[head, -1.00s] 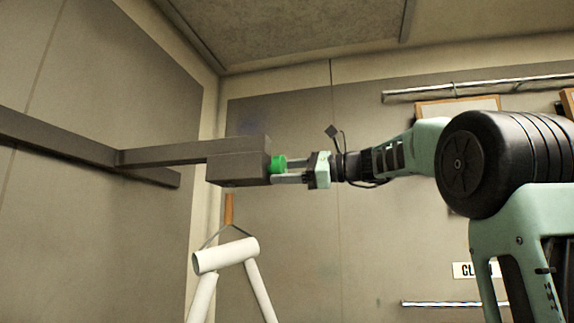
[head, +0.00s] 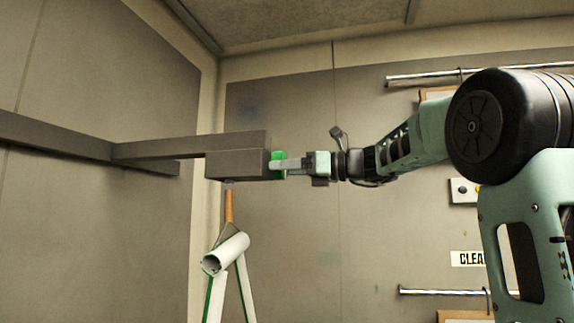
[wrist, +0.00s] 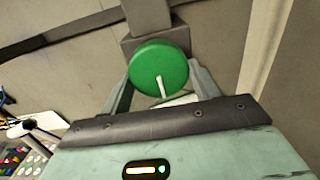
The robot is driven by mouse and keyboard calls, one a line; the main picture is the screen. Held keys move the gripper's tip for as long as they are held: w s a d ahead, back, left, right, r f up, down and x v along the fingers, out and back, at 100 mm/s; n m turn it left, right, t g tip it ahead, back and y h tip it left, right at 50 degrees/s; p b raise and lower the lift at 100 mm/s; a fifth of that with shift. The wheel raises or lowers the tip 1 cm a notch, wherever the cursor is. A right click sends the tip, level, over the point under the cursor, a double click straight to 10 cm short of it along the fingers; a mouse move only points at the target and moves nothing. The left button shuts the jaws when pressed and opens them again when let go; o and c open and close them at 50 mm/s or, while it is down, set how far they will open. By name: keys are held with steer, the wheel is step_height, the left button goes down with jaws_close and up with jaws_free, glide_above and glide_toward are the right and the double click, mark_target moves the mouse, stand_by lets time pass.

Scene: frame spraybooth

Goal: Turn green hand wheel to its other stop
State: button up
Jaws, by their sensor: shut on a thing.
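The green hand wheel (head: 278,164) sits on the right end of a dark grey box (head: 236,165) at the end of a beam. In the wrist view the wheel (wrist: 158,67) is a round green disc with a white line running from near its middle toward its lower edge. My gripper (head: 283,165) reaches it from the right. In the wrist view its grey fingers stand at both sides of the wheel, shut on its rim. Part of the rim is hidden behind the fingers.
A white tube frame (head: 227,252) hangs below the box from an orange-brown piece (head: 228,206). Dark beams (head: 60,138) run along the left wall. Rails (head: 445,292) and a partly hidden sign (head: 468,258) are on the back wall at the right.

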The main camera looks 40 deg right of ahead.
steer(key=shift+f, duration=0.15)
stand_by(0.3)
steer(key=o, duration=1)
steer(key=shift+c, duration=0.2)
steer(key=shift+s, duration=0.1)
steer(key=b+v, duration=0.5)
steer(key=v, duration=1.2)
steer(key=shift+b, duration=0.3)
steer(key=shift+s+d, duration=0.1)
steer(key=shift+d, duration=0.05)
